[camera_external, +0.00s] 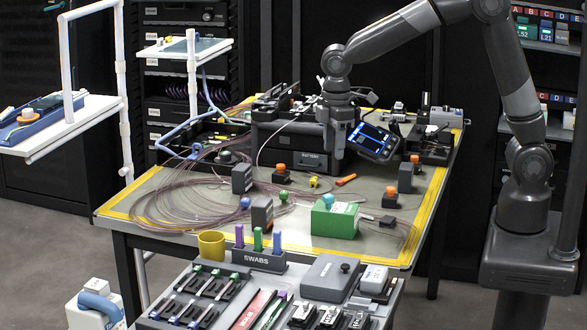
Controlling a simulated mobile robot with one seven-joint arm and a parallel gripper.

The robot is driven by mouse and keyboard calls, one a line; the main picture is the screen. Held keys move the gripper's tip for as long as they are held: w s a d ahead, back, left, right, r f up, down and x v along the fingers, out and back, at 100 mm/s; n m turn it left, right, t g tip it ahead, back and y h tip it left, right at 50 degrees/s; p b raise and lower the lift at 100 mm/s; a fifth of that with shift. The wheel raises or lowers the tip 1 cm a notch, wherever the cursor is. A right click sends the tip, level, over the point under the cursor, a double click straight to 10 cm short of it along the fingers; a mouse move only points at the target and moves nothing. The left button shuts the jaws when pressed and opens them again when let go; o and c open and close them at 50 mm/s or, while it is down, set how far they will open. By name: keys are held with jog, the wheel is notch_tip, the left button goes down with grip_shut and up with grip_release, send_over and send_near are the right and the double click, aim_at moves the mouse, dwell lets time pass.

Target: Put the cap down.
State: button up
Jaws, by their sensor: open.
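My gripper (338,152) points down over the back middle of the table, in front of the black battery box (298,150) and left of a tilted blue-screened device (371,143). It is open, and I see nothing held between its fingers. I cannot tell for sure which thing is the cap. A small yellow piece (314,182) and an orange piece (346,180) lie on the grey table mat just below my gripper. Knobs with orange, blue and green tops stand nearby, one orange knob (281,170) at the left of the gripper.
A loose fibre coil (165,205) covers the table's left side. A green box (335,220) and dark blocks stand towards the front. A swab holder (258,260), yellow cup (211,244) and tool tray are nearer the camera. Some mat between the blocks is bare.

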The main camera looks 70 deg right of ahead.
jog(key=s+d+r+m+t, duration=0.35)
jog(key=s+d+r, duration=0.35)
jog(key=s+r, duration=0.4)
jog(key=s+d+m+t, duration=0.1)
jog(key=s+d+m, duration=0.1)
jog(key=s, duration=0.5)
jog(key=s+d+m+t, duration=0.1)
jog(key=s+d+m, duration=0.1)
jog(key=s, duration=0.5)
jog(key=shift+d+f+m, duration=0.2)
jog(key=shift+f+m, duration=0.2)
jog(key=shift+m, duration=0.15)
jog(key=shift+o, duration=0.5)
